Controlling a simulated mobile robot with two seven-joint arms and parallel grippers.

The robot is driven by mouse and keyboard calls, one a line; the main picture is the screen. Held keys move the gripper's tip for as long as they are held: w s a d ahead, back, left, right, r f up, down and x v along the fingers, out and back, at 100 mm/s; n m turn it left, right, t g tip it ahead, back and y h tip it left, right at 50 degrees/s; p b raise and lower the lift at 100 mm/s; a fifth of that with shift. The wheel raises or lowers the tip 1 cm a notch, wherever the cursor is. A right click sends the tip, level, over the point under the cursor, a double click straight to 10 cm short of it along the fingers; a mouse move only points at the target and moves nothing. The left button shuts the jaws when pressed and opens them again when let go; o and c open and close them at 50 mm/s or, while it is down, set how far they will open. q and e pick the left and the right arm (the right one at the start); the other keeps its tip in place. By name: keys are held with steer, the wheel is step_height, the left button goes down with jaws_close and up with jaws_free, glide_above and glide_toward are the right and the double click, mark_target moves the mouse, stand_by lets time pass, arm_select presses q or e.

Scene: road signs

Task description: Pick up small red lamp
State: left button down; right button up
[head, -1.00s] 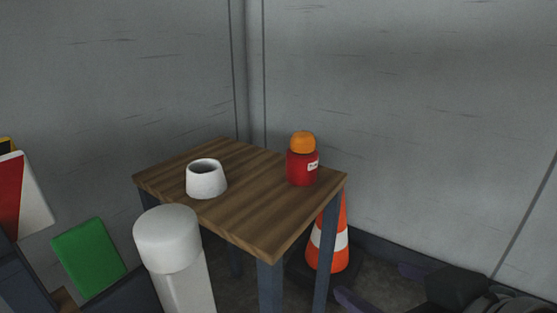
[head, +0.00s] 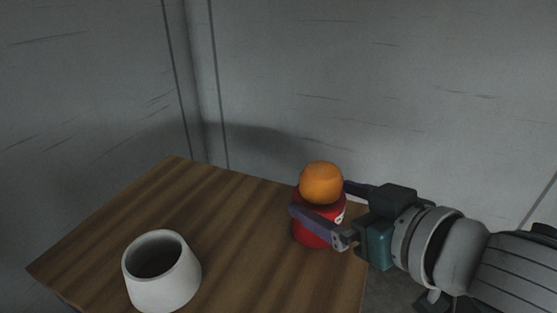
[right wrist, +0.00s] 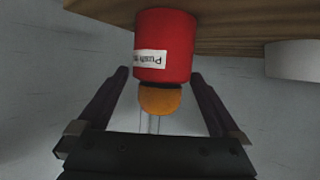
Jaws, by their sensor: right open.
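The small red lamp (head: 312,233) has a red body and an orange dome top, and stands upright near the right edge of the wooden table. My right gripper (head: 320,200) reaches in from the right with its fingers open. In the head view one finger passes in front of the red body and the other is behind it, partly hidden. In the right wrist view the lamp (right wrist: 164,47) appears upside down, with its orange top between the spread fingers and a white label on its body. My left gripper is not in view.
The wooden table (head: 235,245) stands in a corner of grey walls (head: 380,80). A white cup-like container (head: 165,285) stands on it at the front left, well apart from the lamp. The table's middle is clear.

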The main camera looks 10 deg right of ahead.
steer(key=b+x, duration=0.1)
steer(key=x, duration=0.1)
steer(key=b+x, duration=0.1)
steer(key=x, duration=0.1)
steer(key=shift+a+f, duration=0.15)
steer(key=shift+f, duration=0.35)
steer(key=shift+w+a+f+b, duration=0.15)
steer(key=shift+w+b, duration=0.2)
steer(key=shift+w, duration=0.25)
steer(key=c, duration=1.4)
step_height(320, 180, up, 20)
steer(key=p, duration=1)
